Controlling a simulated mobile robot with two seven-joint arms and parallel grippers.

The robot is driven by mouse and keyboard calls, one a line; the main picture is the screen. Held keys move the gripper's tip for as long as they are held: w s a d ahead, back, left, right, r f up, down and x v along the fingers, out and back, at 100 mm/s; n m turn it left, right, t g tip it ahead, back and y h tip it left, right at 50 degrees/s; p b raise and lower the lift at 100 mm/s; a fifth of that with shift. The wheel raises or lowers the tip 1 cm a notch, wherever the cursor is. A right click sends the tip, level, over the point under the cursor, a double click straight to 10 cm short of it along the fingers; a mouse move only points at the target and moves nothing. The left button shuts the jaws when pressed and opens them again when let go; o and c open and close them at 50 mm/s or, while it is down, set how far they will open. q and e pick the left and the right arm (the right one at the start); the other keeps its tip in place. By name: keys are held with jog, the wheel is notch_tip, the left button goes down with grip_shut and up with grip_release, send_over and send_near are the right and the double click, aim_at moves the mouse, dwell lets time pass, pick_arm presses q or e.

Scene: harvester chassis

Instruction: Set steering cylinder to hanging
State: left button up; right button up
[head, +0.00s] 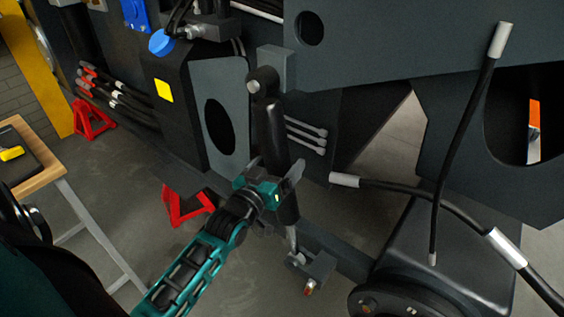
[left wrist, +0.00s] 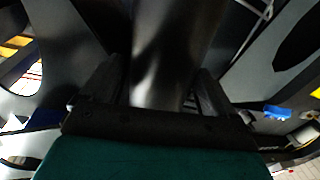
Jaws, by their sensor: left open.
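The steering cylinder (head: 268,128) is a black tube that stands nearly upright at the chassis in the head view. Its upper end sits at a grey bracket (head: 276,66). Its thin silver rod (head: 291,238) reaches down to a small lower bracket (head: 318,265); I cannot tell whether it is fastened there. My left gripper (head: 275,170) is at the lower part of the tube, with its open fingers on either side. In the left wrist view the dark tube (left wrist: 172,45) stands between the fingers. Whether they touch it is unclear. My right gripper is not in view.
Black hoses with silver ends (head: 465,130) hang at the right in front of the chassis plates (head: 385,45). Red stands (head: 92,118) are on the floor at the left. A wooden-topped table (head: 45,172) is at the left edge. Some floor shows between them.

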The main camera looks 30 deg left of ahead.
pick_arm(q)
jog(key=shift+w, duration=0.9)
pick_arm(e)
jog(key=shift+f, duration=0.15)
pick_arm(q)
jog(key=c, duration=1.4)
jog(key=a+m, duration=0.1)
jog(key=a, duration=0.1)
jog(key=a+m, duration=0.1)
jog(key=shift+w+a+f+p, duration=0.15)
jog(key=shift+a+p, duration=0.15)
jog(key=shift+a, duration=0.1)
jog(key=shift+c, duration=0.2)
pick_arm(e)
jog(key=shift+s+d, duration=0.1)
pick_arm(q)
jog(key=o, duration=1.4)
jog(key=shift+o, duration=0.2)
